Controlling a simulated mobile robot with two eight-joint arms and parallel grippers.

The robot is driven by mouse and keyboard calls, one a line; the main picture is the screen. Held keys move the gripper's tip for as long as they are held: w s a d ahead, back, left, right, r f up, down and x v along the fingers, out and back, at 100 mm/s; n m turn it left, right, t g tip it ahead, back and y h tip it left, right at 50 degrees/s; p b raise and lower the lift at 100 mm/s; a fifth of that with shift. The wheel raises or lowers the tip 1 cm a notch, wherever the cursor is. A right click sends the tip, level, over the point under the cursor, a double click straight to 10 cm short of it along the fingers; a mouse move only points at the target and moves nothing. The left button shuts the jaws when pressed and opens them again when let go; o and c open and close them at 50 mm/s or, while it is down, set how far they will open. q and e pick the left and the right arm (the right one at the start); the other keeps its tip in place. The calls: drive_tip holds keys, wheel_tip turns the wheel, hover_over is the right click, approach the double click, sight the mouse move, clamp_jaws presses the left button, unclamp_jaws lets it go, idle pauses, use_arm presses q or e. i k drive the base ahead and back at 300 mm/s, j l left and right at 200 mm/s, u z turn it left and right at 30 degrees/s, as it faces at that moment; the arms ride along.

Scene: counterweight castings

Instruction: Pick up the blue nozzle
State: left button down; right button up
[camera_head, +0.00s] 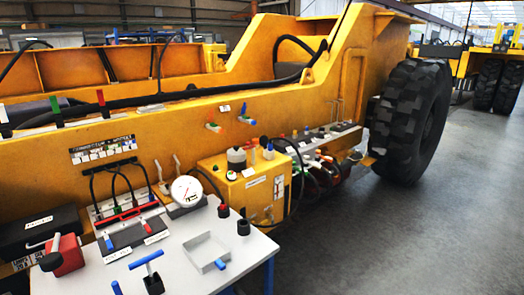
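Several blue things are in the head view, and I cannot tell for sure which is the blue nozzle. A small blue piece (220,264) lies on the light grey table (185,245), at the front corner of a shallow grey tray (206,252). A blue T-shaped piece (147,260) with a dark lower end stands left of it. Neither of my grippers shows in this view.
A red and black box (65,255), a round white gauge (186,191) and dark cups (243,227) are on or beside the table. A yellow machine (190,130) with a large black tyre (412,120) stands behind. Grey floor (420,230) at right is clear.

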sight(270, 149)
drive_tip(key=k+u, duration=0.15)
drive_tip(key=u, duration=1.4)
drive_tip(key=i+l+u, duration=0.15)
drive_tip(key=l, duration=0.3)
drive_tip(key=l+u, duration=0.1)
drive_tip(key=l, duration=0.35)
drive_tip(key=i+l, duration=0.1)
drive_tip(key=l, duration=0.35)
drive_tip(key=i+l, duration=0.1)
drive_tip(key=l, duration=0.4)
drive_tip(key=i+l, duration=0.15)
drive_tip(key=l, duration=0.3)
drive_tip(key=i+l, duration=0.1)
drive_tip(key=l, duration=0.4)
drive_tip(key=i+l, duration=0.1)
drive_tip(key=l, duration=0.35)
drive_tip(key=i+l, duration=0.1)
drive_tip(key=l, duration=0.35)
drive_tip(key=i+l, duration=0.1)
drive_tip(key=l, duration=0.4)
drive_tip(key=i+l, duration=0.15)
drive_tip(key=l, duration=0.3)
